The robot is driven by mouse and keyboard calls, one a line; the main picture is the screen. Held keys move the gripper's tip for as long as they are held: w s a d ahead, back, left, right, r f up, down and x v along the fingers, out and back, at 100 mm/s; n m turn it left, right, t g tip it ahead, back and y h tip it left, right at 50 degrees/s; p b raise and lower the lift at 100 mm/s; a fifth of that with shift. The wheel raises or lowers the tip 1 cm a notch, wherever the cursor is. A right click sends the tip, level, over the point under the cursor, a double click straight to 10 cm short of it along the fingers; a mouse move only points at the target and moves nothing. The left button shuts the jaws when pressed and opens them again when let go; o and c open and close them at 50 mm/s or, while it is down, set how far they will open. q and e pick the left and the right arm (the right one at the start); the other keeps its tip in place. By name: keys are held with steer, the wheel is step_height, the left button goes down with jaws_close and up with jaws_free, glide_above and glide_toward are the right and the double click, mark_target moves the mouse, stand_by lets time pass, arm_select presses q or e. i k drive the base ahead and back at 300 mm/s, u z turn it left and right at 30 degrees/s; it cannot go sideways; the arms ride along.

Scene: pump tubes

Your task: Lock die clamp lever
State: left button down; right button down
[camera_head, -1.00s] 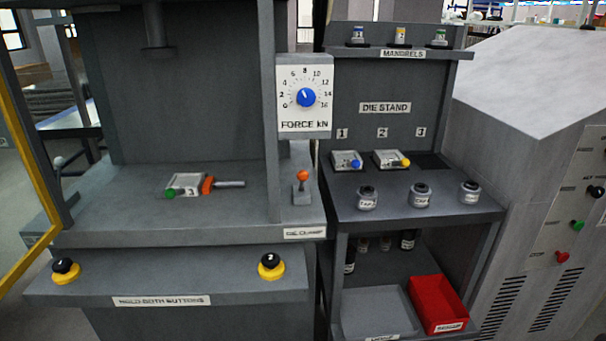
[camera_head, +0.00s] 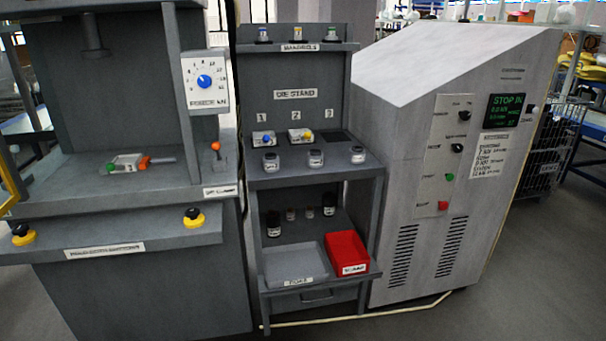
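The die clamp lever (camera_head: 216,149) has an orange knob and stands upright on the press bed, at its right side by the front post. A label that seems to read "DIE CLAMP" (camera_head: 221,190) is on the bed's front edge below it. A die (camera_head: 128,165) with a green knob and an orange part lies on the press bed (camera_head: 85,196), with a grey rod pointing right. Neither of my grippers shows in the head view.
The force dial (camera_head: 204,82) hangs on the press post. The die stand (camera_head: 331,172) to the right holds two dies and several jars, with a grey tray (camera_head: 296,264) and red bin (camera_head: 346,253) below. A grey control cabinet (camera_head: 400,215) stands farther right. Two yellow-black buttons (camera_head: 194,217) front the press.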

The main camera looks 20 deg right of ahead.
mark_target(215, 145)
steer(key=z, duration=0.2)
steer(key=k, duration=0.35)
steer(key=u, duration=0.7)
steer(key=i, duration=0.75)
steer(key=u, duration=0.55)
steer(key=i, duration=0.9)
steer(key=z, duration=0.95)
steer(key=i, duration=0.4)
steer(key=z, duration=0.45)
